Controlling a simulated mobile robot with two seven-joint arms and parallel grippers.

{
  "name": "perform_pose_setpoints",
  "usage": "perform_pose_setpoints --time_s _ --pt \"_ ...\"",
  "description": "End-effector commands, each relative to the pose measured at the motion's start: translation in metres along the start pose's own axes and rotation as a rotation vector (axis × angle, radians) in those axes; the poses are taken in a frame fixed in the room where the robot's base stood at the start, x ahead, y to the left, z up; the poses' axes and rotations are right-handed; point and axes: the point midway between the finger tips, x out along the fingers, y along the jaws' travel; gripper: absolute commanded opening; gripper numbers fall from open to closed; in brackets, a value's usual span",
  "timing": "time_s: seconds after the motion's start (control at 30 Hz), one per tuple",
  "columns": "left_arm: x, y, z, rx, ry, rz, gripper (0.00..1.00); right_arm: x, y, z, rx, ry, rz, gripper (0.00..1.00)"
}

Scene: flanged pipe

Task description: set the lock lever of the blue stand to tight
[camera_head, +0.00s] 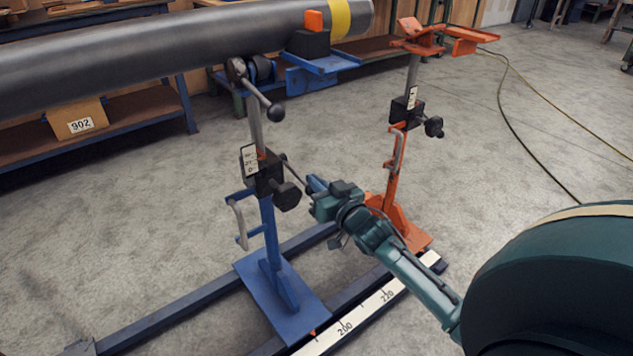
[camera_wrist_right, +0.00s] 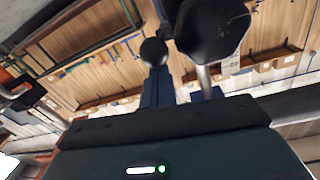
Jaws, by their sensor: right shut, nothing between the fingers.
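The blue stand (camera_head: 272,258) stands upright on the floor frame and carries the pipe (camera_head: 180,48). A black clamp block with a dark knob (camera_head: 287,197) sits on its post. A thin lever (camera_head: 292,168) slants down to the right from this block, towards my right gripper (camera_head: 315,185). My right gripper is shut and empty, just right of the block. In the right wrist view a black ball (camera_wrist_right: 153,51) shows right at the tips of the blue fingers (camera_wrist_right: 157,88); I cannot tell whether they touch. The dark knob (camera_wrist_right: 212,28) is beside it. My left gripper is out of view.
A crank with a ball end (camera_head: 277,112) hangs from the blue stand's head. An orange stand (camera_head: 393,185) stands to the right, behind my right gripper. A scale rail (camera_head: 350,322) runs along the floor. Benches line the back. The floor on the left is clear.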

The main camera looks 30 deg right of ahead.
Motion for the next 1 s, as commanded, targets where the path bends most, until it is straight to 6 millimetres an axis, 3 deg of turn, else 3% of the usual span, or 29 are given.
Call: perform_pose_setpoints --time_s 0.2,0.37,0.5,0.73,1.0 --pt "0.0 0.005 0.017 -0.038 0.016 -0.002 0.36 0.001 0.002 0.013 0.007 0.065 -0.01 0.0" --pt "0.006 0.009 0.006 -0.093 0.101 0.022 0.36 0.001 0.004 0.024 0.014 0.171 -0.026 0.0" --pt "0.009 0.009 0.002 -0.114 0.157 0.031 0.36 0.003 0.008 0.048 0.018 0.25 -0.037 0.0" --pt "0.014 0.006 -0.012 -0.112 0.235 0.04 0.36 0.007 0.009 0.059 0.018 0.322 -0.049 0.0" --pt "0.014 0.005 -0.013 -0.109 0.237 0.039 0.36 0.008 0.009 0.062 0.018 0.318 -0.049 0.0"
